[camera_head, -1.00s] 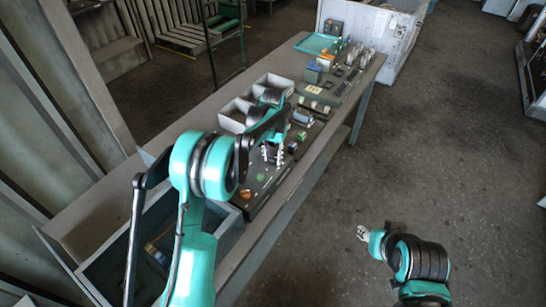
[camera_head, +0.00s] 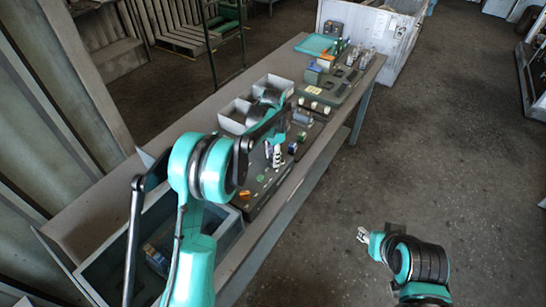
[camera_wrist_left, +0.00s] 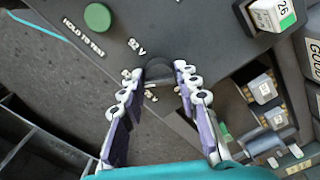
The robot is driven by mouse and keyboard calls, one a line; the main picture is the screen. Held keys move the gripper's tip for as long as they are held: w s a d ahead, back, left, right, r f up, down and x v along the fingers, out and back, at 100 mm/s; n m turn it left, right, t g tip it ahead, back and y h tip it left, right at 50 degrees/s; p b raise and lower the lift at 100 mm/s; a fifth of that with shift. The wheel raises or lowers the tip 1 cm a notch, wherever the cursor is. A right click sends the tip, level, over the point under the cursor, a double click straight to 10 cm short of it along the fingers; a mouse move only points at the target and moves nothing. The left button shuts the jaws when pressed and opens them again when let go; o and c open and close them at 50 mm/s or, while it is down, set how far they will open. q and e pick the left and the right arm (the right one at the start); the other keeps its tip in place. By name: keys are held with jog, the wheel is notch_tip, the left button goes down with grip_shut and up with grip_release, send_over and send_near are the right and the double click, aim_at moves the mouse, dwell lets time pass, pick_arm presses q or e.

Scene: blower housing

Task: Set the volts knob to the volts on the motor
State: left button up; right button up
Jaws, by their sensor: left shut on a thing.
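A dark round volts knob (camera_wrist_left: 158,70) sits on the grey panel in the left wrist view, with printed volt marks around it; one reads 92 V. My left gripper (camera_wrist_left: 157,82) has its white-tipped fingers on both sides of the knob, shut on it. In the head view my left gripper (camera_head: 273,156) is low over the dark panel on the bench, and the knob is too small to make out there. A small box with a white label reading 26 (camera_wrist_left: 272,14) is at the top right; I cannot tell whether it is the motor. My right gripper (camera_head: 363,234) hangs over the floor, away from the bench.
A green button (camera_wrist_left: 97,16) marked HOLD TO TEST is left of the knob. Several labelled parts lie at the right of the wrist view. White bins (camera_head: 234,114) stand behind the panel, and a teal tray (camera_head: 314,43) is at the bench's far end.

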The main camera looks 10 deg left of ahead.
dwell(0.5)
pick_arm(q)
jog(key=o, duration=1.2)
jog(key=shift+c, duration=0.2)
notch_tip(320, 180, up, 12)
